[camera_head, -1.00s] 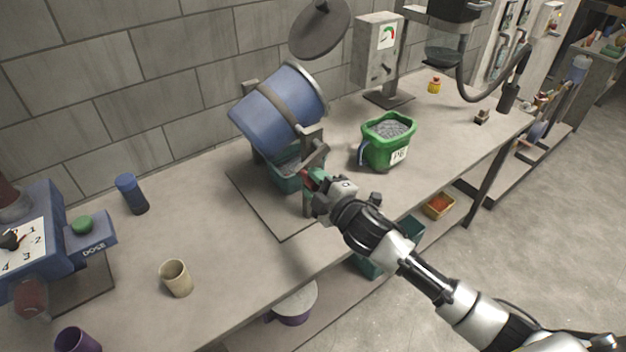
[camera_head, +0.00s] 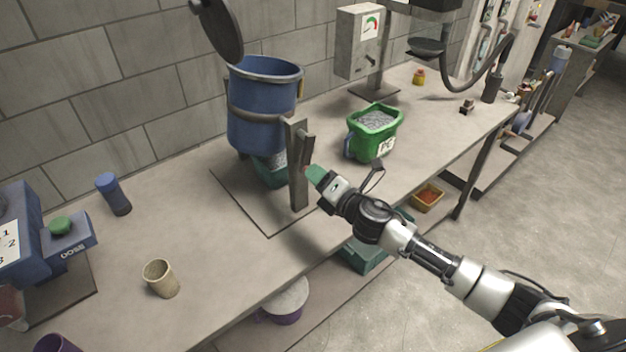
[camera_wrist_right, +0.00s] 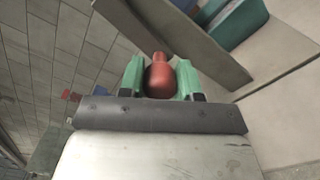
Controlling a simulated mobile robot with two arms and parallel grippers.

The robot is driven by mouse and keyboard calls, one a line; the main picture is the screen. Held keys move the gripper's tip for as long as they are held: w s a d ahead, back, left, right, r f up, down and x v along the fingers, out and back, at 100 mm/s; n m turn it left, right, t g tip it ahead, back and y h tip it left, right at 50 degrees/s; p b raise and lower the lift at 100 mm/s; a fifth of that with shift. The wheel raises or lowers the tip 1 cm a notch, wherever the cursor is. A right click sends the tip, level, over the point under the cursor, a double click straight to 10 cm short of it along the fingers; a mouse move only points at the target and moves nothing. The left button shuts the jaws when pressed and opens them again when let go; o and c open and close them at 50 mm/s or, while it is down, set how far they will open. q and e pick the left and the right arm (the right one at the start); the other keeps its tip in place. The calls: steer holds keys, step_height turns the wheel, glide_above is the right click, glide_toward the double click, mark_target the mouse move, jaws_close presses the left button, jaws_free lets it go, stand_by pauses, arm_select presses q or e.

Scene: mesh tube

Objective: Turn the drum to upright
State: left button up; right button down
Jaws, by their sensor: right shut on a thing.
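The blue drum (camera_head: 262,112) stands upright in its frame on the workbench, its open rim facing up. A grey post (camera_head: 298,165) of the frame is in front of it on the right. My right gripper (camera_head: 312,178) is at this post. In the right wrist view my right gripper (camera_wrist_right: 160,82) has its green fingers shut on a red handle knob (camera_wrist_right: 159,76). In the head view the knob is mostly hidden by the fingers and post. My left gripper is not in view.
A teal bin (camera_head: 270,168) sits under the drum. A green tub (camera_head: 375,132) of grey pellets stands to the right. A dark round lid (camera_head: 218,30) hangs above left. A beige cup (camera_head: 160,279) and a blue canister (camera_head: 113,194) stand on the left; the bench between is clear.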

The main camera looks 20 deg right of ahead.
steer(key=shift+w+d+f+n, duration=0.15)
steer(key=shift+d+n, duration=0.25)
steer(key=shift+n, duration=0.2)
steer(key=shift+w+d+f+n, duration=0.1)
steer(key=shift+d+n, duration=0.25)
steer(key=shift+n, duration=0.25)
steer(key=c, duration=0.8)
jaws_free()
steer(key=shift+d+r, duration=0.1)
steer(key=shift+b+v, duration=1.7)
steer(key=shift+v, duration=3.65)
